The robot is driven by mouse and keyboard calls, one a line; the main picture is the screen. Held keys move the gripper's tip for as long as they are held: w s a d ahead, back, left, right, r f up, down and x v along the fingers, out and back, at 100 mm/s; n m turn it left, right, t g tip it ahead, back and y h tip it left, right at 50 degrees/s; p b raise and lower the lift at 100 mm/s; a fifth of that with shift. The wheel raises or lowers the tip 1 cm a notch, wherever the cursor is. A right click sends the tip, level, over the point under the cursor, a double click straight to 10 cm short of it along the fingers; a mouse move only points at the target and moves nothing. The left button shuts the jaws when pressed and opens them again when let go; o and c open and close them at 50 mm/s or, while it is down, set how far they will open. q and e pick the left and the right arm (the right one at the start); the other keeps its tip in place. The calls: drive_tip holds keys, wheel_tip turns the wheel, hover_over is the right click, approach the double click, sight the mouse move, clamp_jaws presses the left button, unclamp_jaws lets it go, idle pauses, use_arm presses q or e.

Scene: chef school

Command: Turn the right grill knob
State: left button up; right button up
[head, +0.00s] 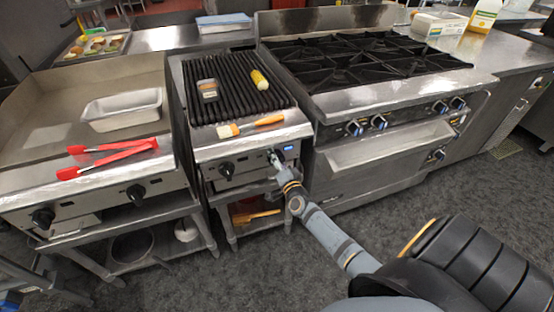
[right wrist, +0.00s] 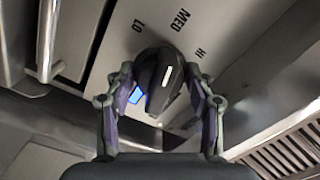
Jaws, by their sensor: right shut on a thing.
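The right grill knob (right wrist: 158,78) is black with a white pointer mark and sits between the two fingers of my right gripper (right wrist: 160,88) in the right wrist view. The fingers are shut on it from both sides. LO, MED and HI labels (right wrist: 180,20) are printed on the panel, and the white mark points roughly toward the HI side. In the head view my right gripper (head: 278,160) reaches the right end of the grill's front panel and mostly hides the knob. The left grill knob (head: 226,169) stands free. My left gripper is not in view.
The black grill grate (head: 230,95) holds a shaker (head: 208,90) and corn (head: 259,79). A brush (head: 250,125) lies on the front ledge. Red tongs (head: 105,158) and a metal pan (head: 122,108) rest on the griddle at left. A stove (head: 385,150) stands close at right.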

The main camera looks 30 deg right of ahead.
drive_tip(key=shift+f+m, duration=0.1)
drive_tip(key=shift+m, duration=0.6)
drive_tip(key=o, duration=0.9)
drive_tip(key=v, duration=1.2)
